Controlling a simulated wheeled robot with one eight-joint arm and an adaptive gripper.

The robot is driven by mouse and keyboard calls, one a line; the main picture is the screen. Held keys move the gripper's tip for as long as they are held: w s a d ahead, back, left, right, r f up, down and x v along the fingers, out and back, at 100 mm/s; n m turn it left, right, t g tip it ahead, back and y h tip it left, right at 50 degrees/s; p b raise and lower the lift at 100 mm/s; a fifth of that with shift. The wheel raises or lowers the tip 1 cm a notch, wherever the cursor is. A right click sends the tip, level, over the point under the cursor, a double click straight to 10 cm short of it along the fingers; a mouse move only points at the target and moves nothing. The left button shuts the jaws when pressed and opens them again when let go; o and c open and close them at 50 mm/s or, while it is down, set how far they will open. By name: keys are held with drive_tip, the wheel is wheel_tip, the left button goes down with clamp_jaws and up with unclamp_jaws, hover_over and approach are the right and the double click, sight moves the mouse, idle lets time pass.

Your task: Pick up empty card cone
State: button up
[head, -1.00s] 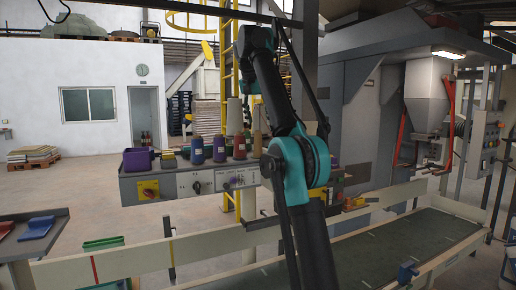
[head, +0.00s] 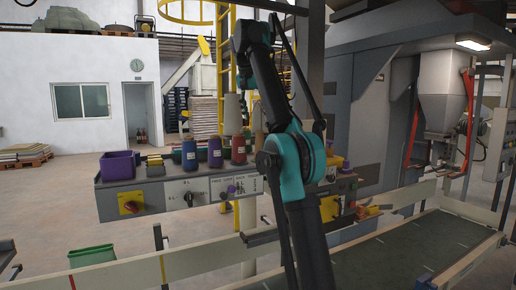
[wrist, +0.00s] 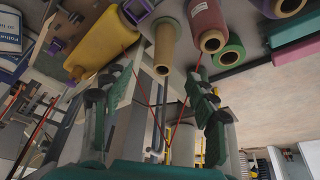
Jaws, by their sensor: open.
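The empty card cone, a bare tan cone (wrist: 164,47), shows in the wrist view at upper middle, its open end facing the camera. In the head view a narrow tan cone (head: 259,137) stands on the control panel's top, partly hidden by my arm. My gripper (wrist: 157,106) is open, its two green-and-black fingers wide apart. The cone lies beyond the fingertips, about in line with the gap and apart from both fingers. Nothing is held.
Red (wrist: 208,24) and green (wrist: 229,52) spools sit close right of the cone in the wrist view; a yellow rounded body (wrist: 100,46) is left. The control panel (head: 160,199) also holds a purple bin (head: 119,166). A conveyor (head: 400,255) runs right.

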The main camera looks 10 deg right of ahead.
sight(259, 135)
drive_tip(key=x, duration=1.2)
drive_tip(key=shift+w, duration=0.4)
drive_tip(key=shift+w+a+x, duration=0.1)
drive_tip(key=shift+x, duration=1.2)
drive_tip(key=shift+w+a+x, duration=0.1)
drive_tip(key=shift+x, duration=1.25)
drive_tip(key=shift+r, duration=0.1)
drive_tip(key=c, duration=0.9)
